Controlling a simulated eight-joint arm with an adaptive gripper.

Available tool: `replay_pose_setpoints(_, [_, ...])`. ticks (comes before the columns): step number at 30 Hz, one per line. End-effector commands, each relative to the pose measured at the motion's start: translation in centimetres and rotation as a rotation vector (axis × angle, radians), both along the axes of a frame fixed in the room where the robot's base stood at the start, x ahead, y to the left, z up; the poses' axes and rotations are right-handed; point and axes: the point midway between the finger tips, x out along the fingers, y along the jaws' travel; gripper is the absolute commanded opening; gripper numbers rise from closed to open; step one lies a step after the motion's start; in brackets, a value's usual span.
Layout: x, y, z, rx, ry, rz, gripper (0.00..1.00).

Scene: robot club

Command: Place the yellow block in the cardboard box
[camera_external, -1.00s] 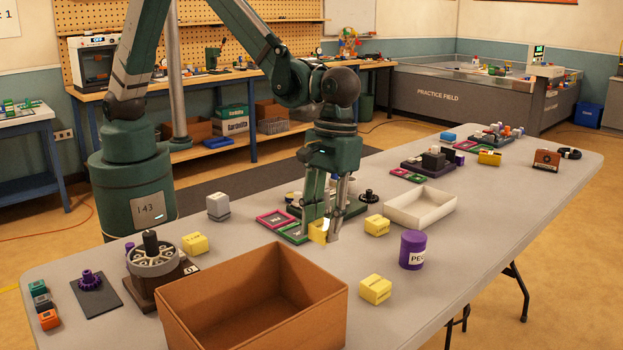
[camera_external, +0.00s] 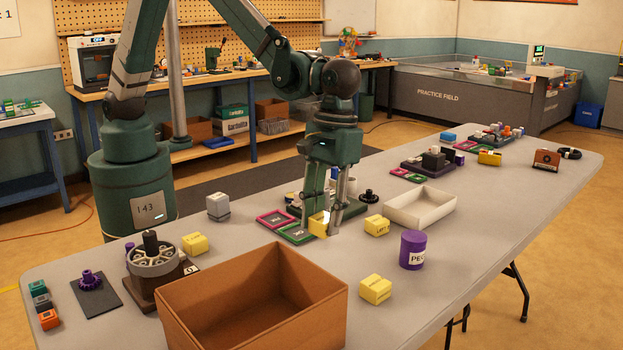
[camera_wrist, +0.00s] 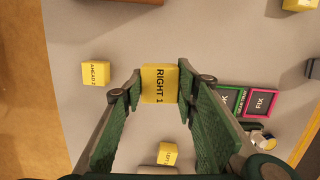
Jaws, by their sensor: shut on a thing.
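My gripper (camera_external: 329,226) points down over the table and is shut on a yellow block (camera_external: 317,225). In the wrist view the block (camera_wrist: 160,84) sits between the two green fingers and its top reads "RIGHT 1". In the external view one finger hides part of the block, and it is close to the green-framed tile; I cannot tell if it is clear of the surface. The open cardboard box (camera_external: 222,318) stands at the front of the table, left of and nearer the camera than my gripper. Its visible inside looks empty.
Other yellow blocks lie on the table: one at the front (camera_external: 375,289), one right of my gripper (camera_external: 377,225), one at the left (camera_external: 194,243). A purple cylinder (camera_external: 413,249) and a white tray (camera_external: 420,207) stand to the right. A flywheel device (camera_external: 155,262) stands left of the box.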

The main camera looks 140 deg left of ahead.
Motion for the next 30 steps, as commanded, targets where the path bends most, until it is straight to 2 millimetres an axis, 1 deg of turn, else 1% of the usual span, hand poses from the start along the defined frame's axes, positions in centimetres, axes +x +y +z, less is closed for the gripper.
replay_pose_setpoints(13, [0.0,0.0,5.3,0.000,0.000,0.000,0.17])
replay_pose_setpoints(23, [1.9,-3.0,5.6,0.000,0.000,-0.009,0.17])
replay_pose_setpoints(29, [3.6,-6.1,5.8,0.001,0.000,-0.017,0.17])
replay_pose_setpoints(30, [4.0,-6.9,5.9,0.001,0.000,-0.021,0.17])
